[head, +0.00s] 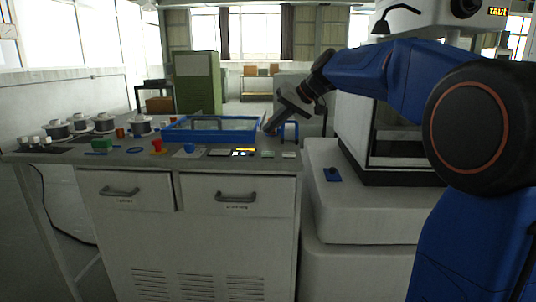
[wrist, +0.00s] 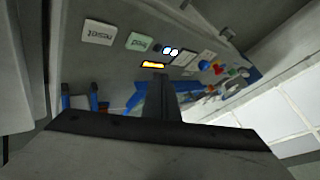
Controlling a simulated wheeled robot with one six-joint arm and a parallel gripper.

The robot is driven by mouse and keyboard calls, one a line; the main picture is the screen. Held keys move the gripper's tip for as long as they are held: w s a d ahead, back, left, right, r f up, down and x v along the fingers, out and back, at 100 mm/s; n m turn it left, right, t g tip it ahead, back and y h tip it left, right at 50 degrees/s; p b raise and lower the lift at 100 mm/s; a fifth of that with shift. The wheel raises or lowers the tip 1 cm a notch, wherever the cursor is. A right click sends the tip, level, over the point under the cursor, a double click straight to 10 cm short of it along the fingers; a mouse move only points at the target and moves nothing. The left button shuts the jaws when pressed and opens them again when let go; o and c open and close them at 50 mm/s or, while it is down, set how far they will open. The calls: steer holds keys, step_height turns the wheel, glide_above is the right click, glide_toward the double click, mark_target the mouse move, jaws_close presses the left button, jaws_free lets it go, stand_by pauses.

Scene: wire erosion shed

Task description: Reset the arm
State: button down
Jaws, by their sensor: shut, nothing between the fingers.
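My blue arm (head: 365,70) reaches from the right side of the head view toward the counter. My gripper (head: 270,131) is shut and empty, tilted downward over the right end of the counter. In the wrist view my gripper (wrist: 163,78) shows as dark fingers pressed together at the middle, with nothing between them. Beyond the fingers the counter top shows at a slant. I cannot tell the exact height of the fingertips above the counter.
A blue bracket (head: 290,131) stands close to my gripper. A white machine (head: 370,195) stands at right. Two drawers (head: 236,194) are closed.

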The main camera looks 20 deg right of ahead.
stand_by(0.5)
steer(key=s+d+f+h, duration=0.2)
steer(key=s+f, duration=0.7)
steer(key=s, duration=0.5)
steer(key=s+d+f+g+h, duration=0.1)
steer(key=s+d+f+h, duration=0.1)
steer(key=s+f, duration=0.7)
steer(key=s+d+f+h, duration=0.2)
steer(key=s+f, duration=0.7)
steer(key=s, duration=1)
steer(key=shift+s+m+h, duration=0.2)
steer(key=shift+m+h, duration=0.1)
steer(key=shift+h, duration=0.1)
stand_by(1.7)
